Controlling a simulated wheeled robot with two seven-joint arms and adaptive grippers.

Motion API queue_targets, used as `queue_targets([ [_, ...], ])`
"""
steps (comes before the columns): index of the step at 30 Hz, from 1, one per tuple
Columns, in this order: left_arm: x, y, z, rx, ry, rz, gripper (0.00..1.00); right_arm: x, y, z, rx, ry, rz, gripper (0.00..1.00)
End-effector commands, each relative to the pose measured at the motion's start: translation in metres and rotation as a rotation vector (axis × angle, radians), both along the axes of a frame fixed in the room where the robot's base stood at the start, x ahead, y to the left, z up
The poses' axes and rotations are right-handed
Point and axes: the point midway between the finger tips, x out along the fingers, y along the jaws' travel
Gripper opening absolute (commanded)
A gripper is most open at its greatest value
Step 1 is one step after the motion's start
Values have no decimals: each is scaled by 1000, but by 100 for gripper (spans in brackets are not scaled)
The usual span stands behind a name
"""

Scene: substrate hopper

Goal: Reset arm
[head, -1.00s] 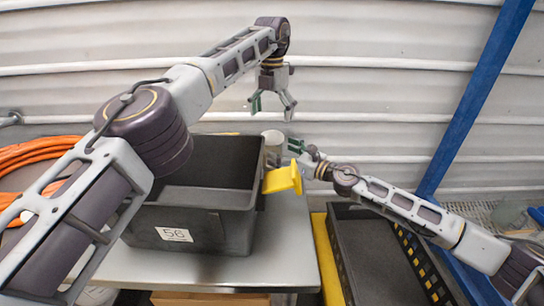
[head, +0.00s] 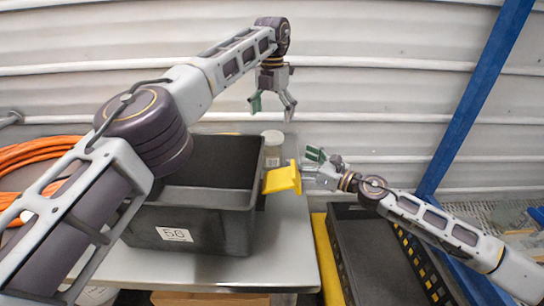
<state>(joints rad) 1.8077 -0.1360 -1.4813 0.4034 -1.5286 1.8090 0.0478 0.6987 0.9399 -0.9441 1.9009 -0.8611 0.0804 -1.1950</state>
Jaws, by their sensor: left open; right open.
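My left gripper (head: 272,102) hangs open and empty, pointing down, above the far right part of a black bin. My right gripper (head: 312,163) is open at the right of a yellow piece (head: 283,179) on the bin's right side. From this view I cannot tell whether the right gripper touches the yellow piece. The black bin (head: 190,228) stands on a grey table and carries a white label reading 56. Its inside looks dark and empty where it shows.
The grey table (head: 285,255) has bare room right of the bin. An orange cable (head: 40,155) lies at the left. A black tray (head: 375,262) is at the lower right, near a blue post (head: 470,105).

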Motion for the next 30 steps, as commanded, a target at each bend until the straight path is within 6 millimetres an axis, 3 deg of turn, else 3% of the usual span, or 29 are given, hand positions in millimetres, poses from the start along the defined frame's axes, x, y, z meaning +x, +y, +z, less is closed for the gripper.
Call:
queue_targets([
  [17,0,0,3,0,0,0,92,-1,-1,3,0,0,0,86],
  [30,0,0,39,0,0,0,92,-1,-1,39,0,0,0,86],
])
